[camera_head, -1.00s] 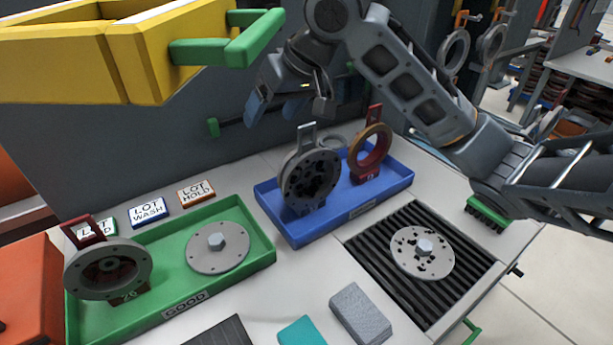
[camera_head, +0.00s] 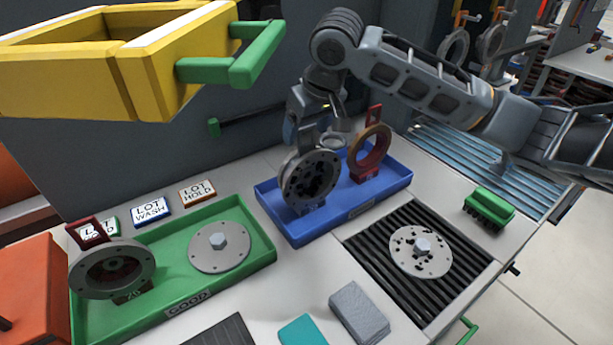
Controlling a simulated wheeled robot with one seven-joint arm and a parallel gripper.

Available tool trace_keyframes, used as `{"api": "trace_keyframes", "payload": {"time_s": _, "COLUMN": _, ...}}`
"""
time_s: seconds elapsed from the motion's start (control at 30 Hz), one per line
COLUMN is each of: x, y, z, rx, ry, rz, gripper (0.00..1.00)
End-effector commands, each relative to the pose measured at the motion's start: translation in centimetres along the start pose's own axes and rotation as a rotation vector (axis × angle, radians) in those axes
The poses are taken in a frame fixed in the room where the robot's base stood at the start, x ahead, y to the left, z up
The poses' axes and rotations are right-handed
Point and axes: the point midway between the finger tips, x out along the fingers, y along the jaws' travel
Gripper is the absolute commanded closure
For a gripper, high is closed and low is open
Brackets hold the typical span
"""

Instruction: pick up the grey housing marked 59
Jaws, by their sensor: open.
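A grey ring-shaped housing (camera_head: 311,178) with dark patches on its face stands upright in the blue tray (camera_head: 295,233). The tag at its foot is too small to read, so I cannot confirm the number 59. My gripper (camera_head: 305,141) is open, low over the top of this housing. It hides the housing's top handle, and I cannot tell whether the fingers touch it. Another grey housing (camera_head: 112,270) with a red handle stands in the green tray (camera_head: 235,278); its tag seems to read 20 or 26.
A grey disc (camera_head: 219,247) lies in the green tray and a spotted disc (camera_head: 421,251) on the black grate.

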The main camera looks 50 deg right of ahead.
Motion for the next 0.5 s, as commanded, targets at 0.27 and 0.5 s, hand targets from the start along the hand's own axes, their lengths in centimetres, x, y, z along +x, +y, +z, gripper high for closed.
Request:
{"api": "trace_keyframes", "payload": {"time_s": 0.27, "x": 0.39, "y": 0.01, "z": -0.01, "rx": 0.0, "ry": 0.002, "rz": 0.0, "gripper": 0.23}}
{"api": "trace_keyframes", "payload": {"time_s": 0.5, "x": 0.37, "y": 0.0, "z": -0.01, "rx": 0.0, "ry": 0.002, "rz": 0.0, "gripper": 0.45}}
